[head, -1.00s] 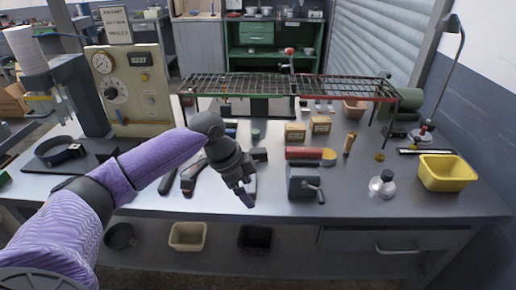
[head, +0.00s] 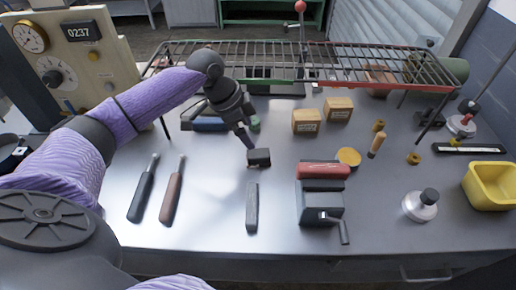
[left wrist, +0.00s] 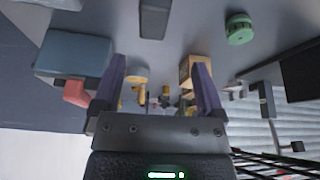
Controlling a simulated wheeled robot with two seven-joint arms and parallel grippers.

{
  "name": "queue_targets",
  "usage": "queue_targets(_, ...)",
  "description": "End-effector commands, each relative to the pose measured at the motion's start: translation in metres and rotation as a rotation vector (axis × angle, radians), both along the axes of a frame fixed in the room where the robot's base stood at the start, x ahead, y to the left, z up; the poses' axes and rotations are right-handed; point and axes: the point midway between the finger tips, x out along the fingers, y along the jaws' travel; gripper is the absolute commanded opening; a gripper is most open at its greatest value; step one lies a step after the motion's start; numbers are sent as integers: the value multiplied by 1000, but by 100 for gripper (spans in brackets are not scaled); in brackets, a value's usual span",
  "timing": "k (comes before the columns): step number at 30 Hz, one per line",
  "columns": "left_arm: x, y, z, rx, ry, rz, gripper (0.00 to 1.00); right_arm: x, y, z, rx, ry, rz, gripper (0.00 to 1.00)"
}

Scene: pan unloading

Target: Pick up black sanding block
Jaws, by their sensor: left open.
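The black sanding block (head: 259,157) is a small dark block lying on the grey workbench in the head view. In the left wrist view a dark block (left wrist: 154,18) shows at the top edge, partly cut off. My left gripper (head: 246,139) points down just behind and above the block in the head view, with its purple fingers close to it. In the left wrist view the gripper (left wrist: 160,75) is open, with nothing between its two fingers. My right gripper is not in view.
A grey bar (head: 252,207) lies in front of the block, and a crank device (head: 320,203) stands to its right. A green round piece (left wrist: 239,30) is close by. A wire rack (head: 320,62) spans the bench behind. Two handled tools (head: 172,190) lie left.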

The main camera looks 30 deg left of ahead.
Motion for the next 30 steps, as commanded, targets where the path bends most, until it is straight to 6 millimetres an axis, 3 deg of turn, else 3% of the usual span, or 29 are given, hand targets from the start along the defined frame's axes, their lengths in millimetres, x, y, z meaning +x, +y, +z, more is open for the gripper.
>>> queue_targets(1,2,-4,-13,-2,2,0,91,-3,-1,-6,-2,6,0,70)
queue_targets(12,7,-21,-76,0,2,1,91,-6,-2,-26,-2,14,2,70)
queue_targets(18,8,-22,-76,1,-1,0,91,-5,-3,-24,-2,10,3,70)
queue_targets(30,8,-22,-75,1,-1,0,6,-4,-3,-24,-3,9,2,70)
